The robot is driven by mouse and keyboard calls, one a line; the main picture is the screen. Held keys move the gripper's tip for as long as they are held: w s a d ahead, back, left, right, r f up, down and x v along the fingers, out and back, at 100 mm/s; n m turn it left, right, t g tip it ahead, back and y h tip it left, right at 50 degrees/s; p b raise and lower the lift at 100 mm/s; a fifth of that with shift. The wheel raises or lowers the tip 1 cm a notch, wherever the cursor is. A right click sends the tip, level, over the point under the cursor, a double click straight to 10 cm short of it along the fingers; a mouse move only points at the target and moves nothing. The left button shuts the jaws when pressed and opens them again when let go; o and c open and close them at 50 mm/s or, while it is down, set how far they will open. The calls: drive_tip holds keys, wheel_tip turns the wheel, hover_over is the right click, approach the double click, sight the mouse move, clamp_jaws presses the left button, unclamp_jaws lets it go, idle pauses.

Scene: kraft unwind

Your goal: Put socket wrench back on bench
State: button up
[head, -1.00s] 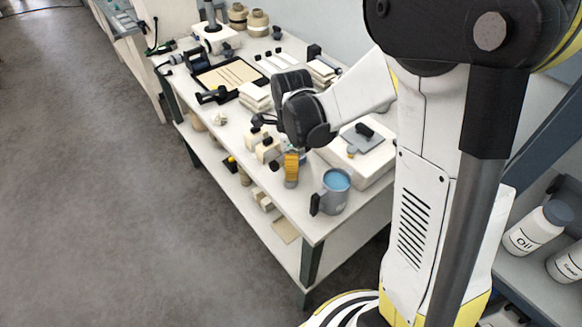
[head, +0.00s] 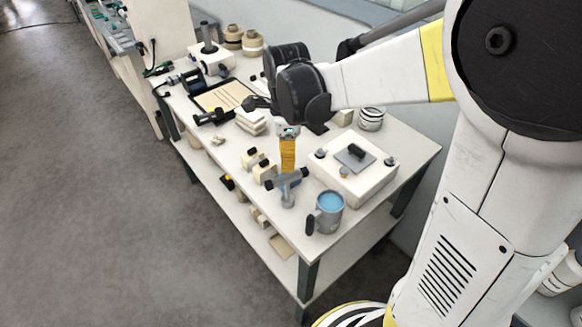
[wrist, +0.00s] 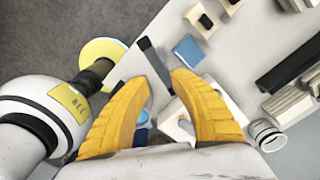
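A grey T-shaped tool (head: 287,186), which I take for the socket wrench, is on the bench (head: 238,188) near its front edge, left of the blue-topped mug (head: 329,214). Its crossbar is at the top and the lower part is bluish. The wrist view shows a dark bar (wrist: 155,62) and a blue piece (wrist: 188,50) that seem to belong to it. My gripper (head: 287,168) is above and behind the tool in the head view. In the wrist view my yellow fingers (wrist: 157,84) are spread wide with nothing held between them.
A white box (head: 350,184) with a grey plate on top stands right of the tool. Cream blocks (head: 265,172) with black tops stand to its left. A striped roll (head: 371,118) is farther back. A clipboard (head: 222,96) and other tools fill the bench's far half.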

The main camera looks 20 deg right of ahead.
drive_tip(key=s+r+n+t, duration=0.3)
drive_tip(key=s+n, duration=0.3)
drive_tip(key=n, duration=0.4)
drive_tip(key=s+r+n+t, duration=0.4)
drive_tip(key=s+n, duration=0.2)
drive_tip(key=n, duration=0.5)
drive_tip(key=shift+s+r, duration=0.25)
